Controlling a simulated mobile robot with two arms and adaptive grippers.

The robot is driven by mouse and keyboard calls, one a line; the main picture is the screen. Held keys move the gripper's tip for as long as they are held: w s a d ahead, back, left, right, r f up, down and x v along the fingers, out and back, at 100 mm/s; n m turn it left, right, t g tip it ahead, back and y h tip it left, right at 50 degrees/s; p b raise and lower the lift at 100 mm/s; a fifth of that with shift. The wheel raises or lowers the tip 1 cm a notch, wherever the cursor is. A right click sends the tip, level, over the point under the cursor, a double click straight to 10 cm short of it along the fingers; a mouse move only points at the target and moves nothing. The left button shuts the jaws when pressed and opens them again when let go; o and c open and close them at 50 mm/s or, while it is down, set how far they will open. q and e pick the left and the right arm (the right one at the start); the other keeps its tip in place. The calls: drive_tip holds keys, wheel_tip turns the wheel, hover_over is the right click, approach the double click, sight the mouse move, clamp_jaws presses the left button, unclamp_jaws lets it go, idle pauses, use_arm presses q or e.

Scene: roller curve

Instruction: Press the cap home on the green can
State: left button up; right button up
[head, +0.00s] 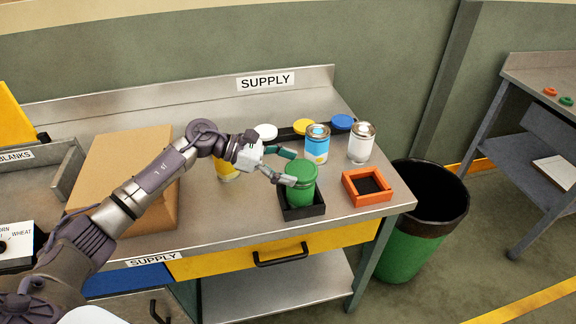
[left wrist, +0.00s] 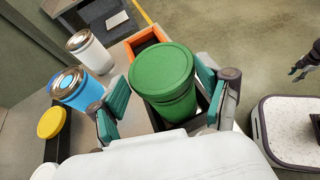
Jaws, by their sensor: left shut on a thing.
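The green can (head: 300,196) stands upright in a black square holder (head: 303,213) near the bench's front edge. The green cap (head: 299,171) sits on top of the can, looking level; it also shows in the left wrist view (left wrist: 162,69). I cannot tell whether it is fully down.
An orange tray (head: 367,186) sits right of the can. Blue (head: 317,146) and white (head: 361,144) cans stand behind, beside white, yellow and blue caps on a dark rack. A yellow can (head: 227,172) and cardboard box (head: 118,170) are left. A bin (head: 425,205) stands right of the bench.

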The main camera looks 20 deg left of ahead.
use_arm(q)
drive_tip(key=shift+f+b, duration=0.7)
drive_tip(key=shift+b, duration=0.1)
idle(0.8)
drive_tip(key=o, duration=0.7)
drive_tip(key=shift+r+p, duration=1.6)
drive_tip(key=shift+r, duration=2.9)
